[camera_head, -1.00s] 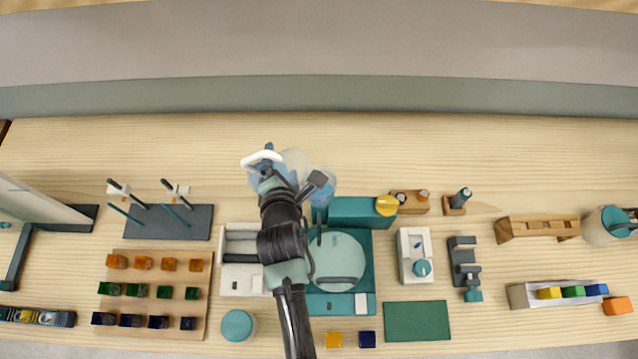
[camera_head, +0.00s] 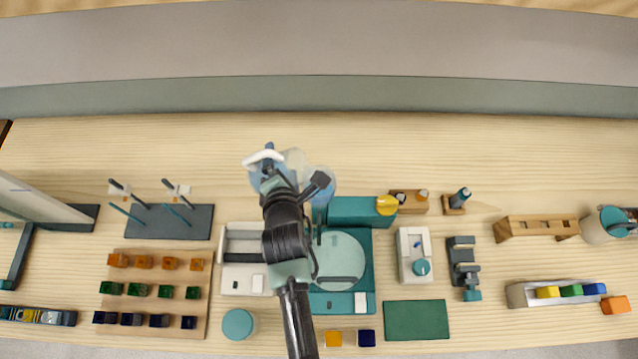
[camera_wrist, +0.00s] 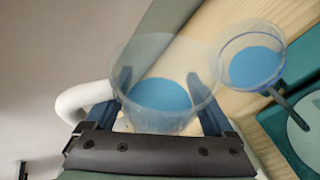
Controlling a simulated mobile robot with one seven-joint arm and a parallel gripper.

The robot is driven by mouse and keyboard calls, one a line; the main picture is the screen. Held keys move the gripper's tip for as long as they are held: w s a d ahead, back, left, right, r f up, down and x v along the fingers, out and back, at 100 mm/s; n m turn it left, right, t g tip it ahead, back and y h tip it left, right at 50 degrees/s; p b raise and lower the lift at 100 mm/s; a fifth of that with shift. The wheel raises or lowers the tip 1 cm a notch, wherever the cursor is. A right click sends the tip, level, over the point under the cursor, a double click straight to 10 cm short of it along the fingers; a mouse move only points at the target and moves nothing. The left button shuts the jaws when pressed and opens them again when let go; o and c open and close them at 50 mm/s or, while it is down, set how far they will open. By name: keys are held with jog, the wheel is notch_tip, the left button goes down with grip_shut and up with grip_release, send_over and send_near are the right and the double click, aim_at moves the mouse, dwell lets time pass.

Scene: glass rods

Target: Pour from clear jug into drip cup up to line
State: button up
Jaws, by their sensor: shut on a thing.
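The clear jug (camera_wrist: 160,66) is see-through, with a white handle (camera_wrist: 80,98) on its left and blue liquid (camera_wrist: 160,95) inside. My gripper (camera_wrist: 163,100) is shut on the jug, one finger on each side. In the head view, the jug's white handle (camera_head: 263,157) shows beside my gripper (camera_head: 272,178), which hides much of the jug. The clear drip cup (camera_wrist: 233,42) is close to the jug's right and holds blue liquid (camera_wrist: 255,67). The cup also shows in the head view (camera_head: 323,174). Its line is not readable, and I see no stream between the two.
A dark rack with rods (camera_head: 170,221) lies to the left. A board of coloured blocks (camera_head: 150,295) is at front left. The table behind the jug is clear.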

aim_at(293, 155)
jog(key=shift+r+m+y, duration=0.4)
jog(key=shift+r+y, duration=0.1)
jog(key=shift+y, duration=0.1)
dwell(1.8)
jog(key=shift+d+r+m+t+y+b, duration=0.25)
jog(key=shift+r+m+y+b, duration=0.3)
jog(key=shift+b, duration=0.85)
dwell(2.6)
jog(key=shift+w+r+n+h+p, duration=0.2)
jog(key=shift+n+h+p, duration=0.15)
jog(key=shift+p, duration=0.25)
jog(key=shift+w+d+f+n+h+p, duration=0.2)
jog(key=shift+n+h+p, duration=0.15)
jog(key=shift+n+h, duration=0.15)
jog(key=shift+w+d+f+n+h+p, duration=0.1)
jog(key=shift+w+d+n+h+p, duration=0.1)
jog(key=shift+n+h+p, duration=0.3)
jog(key=shift+d+n+h, duration=0.2)
jog(key=shift+n+h, duration=0.8)
jog(key=shift+h, duration=0.2)
jog(key=shift+d+n+h, duration=0.45)
jog(key=shift+n+h, duration=0.45)
jog(key=shift+h, duration=0.1)
